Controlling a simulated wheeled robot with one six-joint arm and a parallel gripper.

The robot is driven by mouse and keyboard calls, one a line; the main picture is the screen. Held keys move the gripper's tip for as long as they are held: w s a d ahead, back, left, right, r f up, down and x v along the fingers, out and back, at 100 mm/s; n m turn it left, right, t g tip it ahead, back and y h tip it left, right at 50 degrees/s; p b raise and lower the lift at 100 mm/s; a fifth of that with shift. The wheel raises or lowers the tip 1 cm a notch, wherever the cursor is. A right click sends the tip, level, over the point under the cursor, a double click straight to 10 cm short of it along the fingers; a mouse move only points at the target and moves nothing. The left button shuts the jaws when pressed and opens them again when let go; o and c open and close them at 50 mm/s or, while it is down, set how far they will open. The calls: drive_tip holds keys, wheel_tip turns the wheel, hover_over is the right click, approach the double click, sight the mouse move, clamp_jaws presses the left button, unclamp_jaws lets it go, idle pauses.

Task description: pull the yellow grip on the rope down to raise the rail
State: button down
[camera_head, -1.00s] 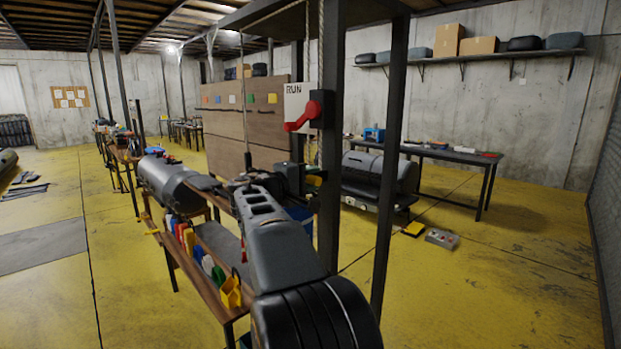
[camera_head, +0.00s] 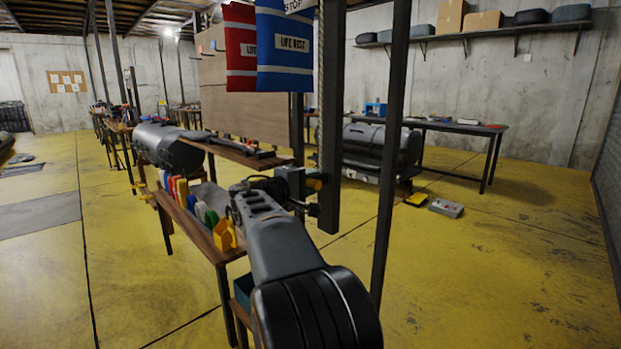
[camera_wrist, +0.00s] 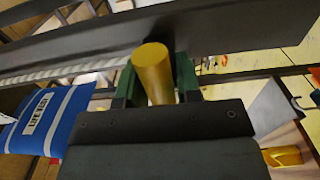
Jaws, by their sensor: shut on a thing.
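The yellow grip (camera_wrist: 153,72) is a smooth cylinder between the green-padded fingers of my gripper (camera_wrist: 156,85) in the wrist view. The fingers are shut on it. In the head view my gripper (camera_head: 300,190) is beside the lower end of a dark post, with a little of the yellow grip (camera_head: 315,185) showing. A pale rope (camera_head: 321,60) runs down along the post; it also shows in the wrist view (camera_wrist: 75,70). A red life vest (camera_head: 240,50) and a blue life vest (camera_head: 286,50) hang at the top. The rail itself is not clearly visible.
A wooden bench (camera_head: 205,238) with coloured items stands left of my arm. The dark post (camera_head: 331,120) stands close by my gripper, and another post (camera_head: 392,150) is to its right. A table (camera_head: 470,128) stands at the back. Yellow floor at right is mostly clear.

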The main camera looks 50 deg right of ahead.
wheel_tip(320, 180, down, 5)
drive_tip(key=b, duration=0.3)
drive_tip(key=shift+f, duration=0.2)
drive_tip(key=c, duration=0.8)
unclamp_jaws()
drive_tip(key=shift+r, duration=0.15)
drive_tip(key=w+a+p, duration=0.1)
drive_tip(key=a+p, duration=0.2)
drive_tip(key=a, duration=1)
drive_tip(key=shift+a, duration=0.4)
